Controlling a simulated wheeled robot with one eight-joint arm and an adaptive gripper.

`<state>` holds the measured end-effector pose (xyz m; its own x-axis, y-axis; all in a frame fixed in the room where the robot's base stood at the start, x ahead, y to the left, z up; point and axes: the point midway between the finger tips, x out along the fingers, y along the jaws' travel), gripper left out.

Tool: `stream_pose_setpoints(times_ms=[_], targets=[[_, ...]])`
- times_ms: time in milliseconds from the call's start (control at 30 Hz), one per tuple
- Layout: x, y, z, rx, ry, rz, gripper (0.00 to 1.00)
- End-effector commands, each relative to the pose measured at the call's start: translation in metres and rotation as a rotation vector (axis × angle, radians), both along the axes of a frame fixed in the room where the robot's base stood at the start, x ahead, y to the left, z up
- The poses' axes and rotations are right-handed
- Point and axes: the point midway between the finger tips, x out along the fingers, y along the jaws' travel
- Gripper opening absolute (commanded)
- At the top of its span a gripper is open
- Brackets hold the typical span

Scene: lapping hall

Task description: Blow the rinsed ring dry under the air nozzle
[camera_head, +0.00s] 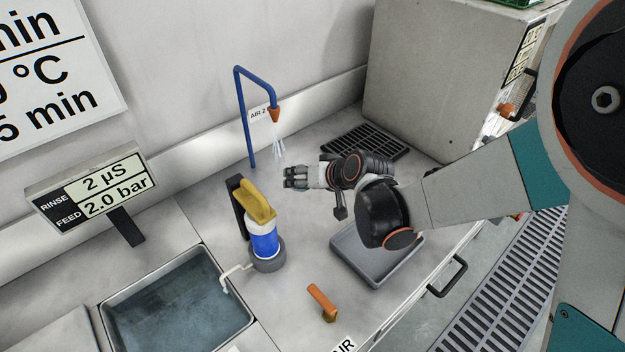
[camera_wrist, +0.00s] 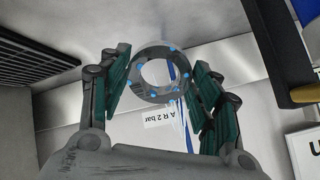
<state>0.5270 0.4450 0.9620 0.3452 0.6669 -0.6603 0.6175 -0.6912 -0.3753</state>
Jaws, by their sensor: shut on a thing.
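My gripper (camera_head: 293,178) is shut on the metal ring (camera_wrist: 139,73), which sits between the teal fingers in the wrist view (camera_wrist: 161,72). Several blue water drops show on the ring's face. In the head view the ring cannot be made out at the fingertips. The air nozzle (camera_head: 274,114) is an orange tip on a bent blue pipe (camera_head: 247,120) by the back wall. Pale streaks of air (camera_head: 279,147) come down from it. The fingertips are just below these streaks in the picture. I cannot tell whether the air meets the ring.
A blue-and-white bottle (camera_head: 264,241) with a yellow top stands left of my gripper. A grey tray (camera_head: 347,241) lies under my arm, and a black grate (camera_head: 377,137) behind. An orange lever (camera_head: 322,302) is at the front. A water basin (camera_head: 172,303) is at left.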

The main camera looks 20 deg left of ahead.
Motion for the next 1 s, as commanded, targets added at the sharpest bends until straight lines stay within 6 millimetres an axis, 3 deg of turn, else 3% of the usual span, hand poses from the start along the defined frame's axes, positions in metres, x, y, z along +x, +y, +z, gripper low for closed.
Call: stream_pose_setpoints(times_ms=[500,1000], targets=[[0.020,0.039,-0.002,0.001,0.000,0.001,0.23],[0.025,0.048,-0.001,0.000,0.000,0.000,0.23]])
